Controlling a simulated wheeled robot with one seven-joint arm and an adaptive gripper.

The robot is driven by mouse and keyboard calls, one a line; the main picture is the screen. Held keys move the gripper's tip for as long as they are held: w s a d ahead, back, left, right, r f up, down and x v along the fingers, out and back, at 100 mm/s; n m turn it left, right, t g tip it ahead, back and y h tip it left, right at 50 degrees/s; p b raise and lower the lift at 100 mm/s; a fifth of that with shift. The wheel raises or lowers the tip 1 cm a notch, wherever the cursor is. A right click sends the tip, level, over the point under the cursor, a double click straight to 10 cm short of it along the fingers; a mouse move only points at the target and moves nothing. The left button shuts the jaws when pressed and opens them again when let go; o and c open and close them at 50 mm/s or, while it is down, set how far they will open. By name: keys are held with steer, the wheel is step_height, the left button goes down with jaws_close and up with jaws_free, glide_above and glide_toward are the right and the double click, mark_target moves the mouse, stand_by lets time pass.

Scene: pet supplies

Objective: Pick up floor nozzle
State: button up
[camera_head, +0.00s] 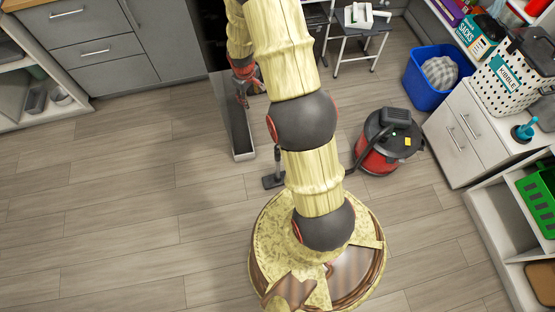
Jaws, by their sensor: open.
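The floor nozzle (272,181) is a small dark flat head on the wooden floor, just left of my arm. A dark tube rises from it, and my arm hides part of what lies behind. The red and black vacuum cleaner (378,158) stands on the floor to the right of my arm, with a black hose running toward the arm. My gripper (244,98) shows small at the upper middle, farther up the picture than the nozzle and left of it. It is open and apart from the nozzle; no held object shows.
A narrow grey upright piece (243,154) stands below my gripper. A blue bin (424,96) and white drawers (466,142) are at right. A small table (351,32) stands at the back. Grey cabinets (92,50) line the upper left. The floor (130,210) at left is clear.

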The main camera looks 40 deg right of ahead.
steer(key=shift+n+g+y, duration=0.5)
steer(key=shift+g+y, duration=0.3)
steer(key=s+d+f, duration=0.1)
steer(key=s+f, duration=0.2)
steer(key=f, duration=0.7)
steer(key=s+d+f+p, duration=0.1)
steer(key=s+f, duration=0.3)
steer(key=f, duration=0.7)
steer(key=s+d+f+p, duration=0.1)
steer(key=s+f, duration=0.3)
steer(key=f, duration=0.6)
steer(key=shift+s+d+f, duration=0.2)
steer(key=shift+f, duration=0.15)
steer(key=f, duration=0.2)
steer(key=f+b, duration=0.1)
steer(key=shift+s+a+f, duration=0.1)
steer(key=shift+s+f, duration=0.2)
steer(key=shift+f+b, duration=1.65)
steer(key=shift+f, duration=1)
steer(key=shift+c, duration=0.5)
steer(key=c, duration=1.1)
steer(key=shift+r, duration=0.1)
jaws_close()
